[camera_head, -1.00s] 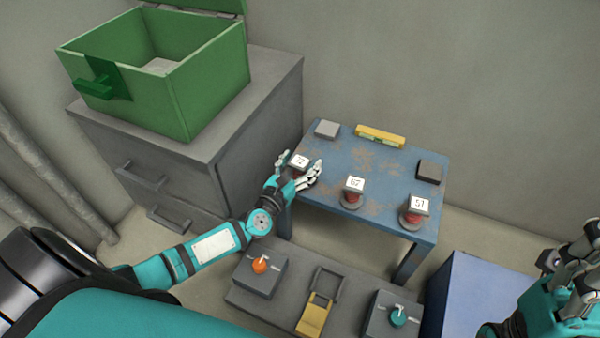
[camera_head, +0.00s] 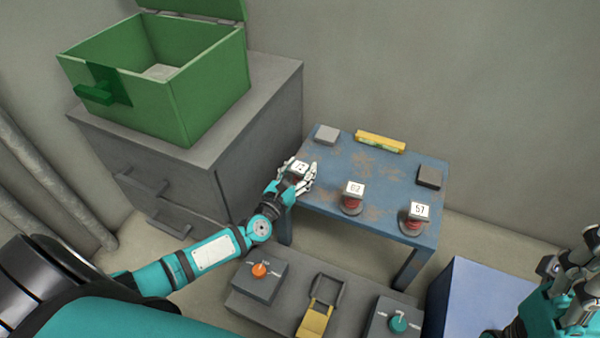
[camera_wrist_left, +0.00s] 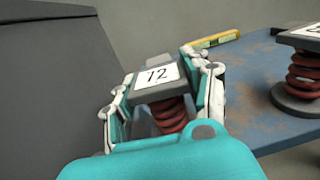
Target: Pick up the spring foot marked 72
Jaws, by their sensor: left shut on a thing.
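The spring foot marked 72 (camera_head: 299,167) is at the left edge of the blue table. In the left wrist view its grey top plate with the white 72 label (camera_wrist_left: 157,76) and a red coil spring below show clearly. My left gripper (camera_head: 303,178) is shut on this spring foot, with fingers on both sides of the top plate. Its base is hidden, so I cannot tell whether it touches the table. My right gripper (camera_head: 572,280) is at the right edge of the head view, away from the table; its opening is unclear.
Two other spring feet, one in the middle (camera_head: 353,198) and one marked 57 (camera_head: 416,215), stand on the blue table (camera_head: 385,180). A yellow level (camera_head: 380,141) and two grey blocks lie there. An open green box (camera_head: 150,85) sits on the grey cabinet.

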